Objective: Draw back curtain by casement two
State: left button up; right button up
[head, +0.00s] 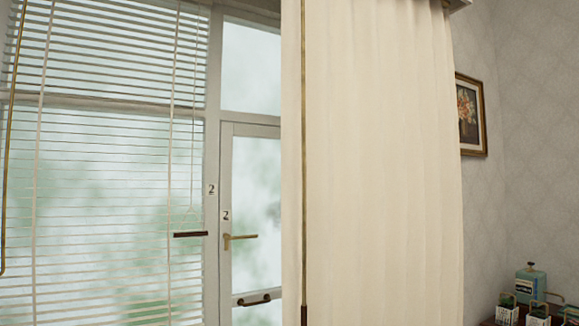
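A cream curtain (385,170) hangs in vertical folds right of centre. It covers the right part of the window wall down to the bottom of the picture. A thin brass-coloured rod with a dark lower end (304,200) hangs along the curtain's left edge. Casement two (257,190) stands just left of the curtain, shut in its frame, with a "2" label and a brass handle (238,238). Its right side is hidden behind the curtain. Neither of my grippers is in view.
A framed flower picture (470,115) hangs on the right wall. A teal canister (530,283) and small boxes stand at the bottom right.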

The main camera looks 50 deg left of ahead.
aim_at(372, 220)
jog(key=u, duration=1.15)
